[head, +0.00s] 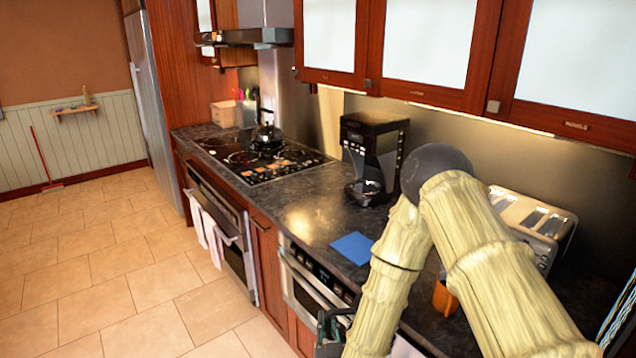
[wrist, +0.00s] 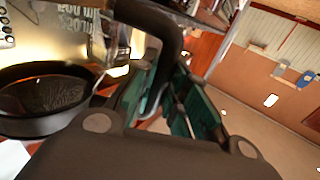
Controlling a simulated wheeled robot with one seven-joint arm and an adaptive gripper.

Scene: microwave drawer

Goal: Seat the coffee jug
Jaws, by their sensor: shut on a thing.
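In the wrist view my gripper (wrist: 168,110) has its green fingers shut on the black handle of the coffee jug (wrist: 155,70). Clear glass with lettering and a dark round rim show at the left of that view. In the head view my gripper (head: 332,326) is low, in front of the counter edge, partly hidden by my arm; the jug cannot be made out there. The black coffee machine (head: 370,140) stands upright at the back of the counter, left of my arm. A shiny dark round part (head: 363,193) shows at its foot.
A blue cloth or pad (head: 352,248) lies on the dark counter (head: 306,212) in front of the machine. A toaster (head: 540,218) and an orange item (head: 443,297) are on the right. The stove with a kettle (head: 266,136) is on the left. Wall cabinets (head: 428,45) hang above.

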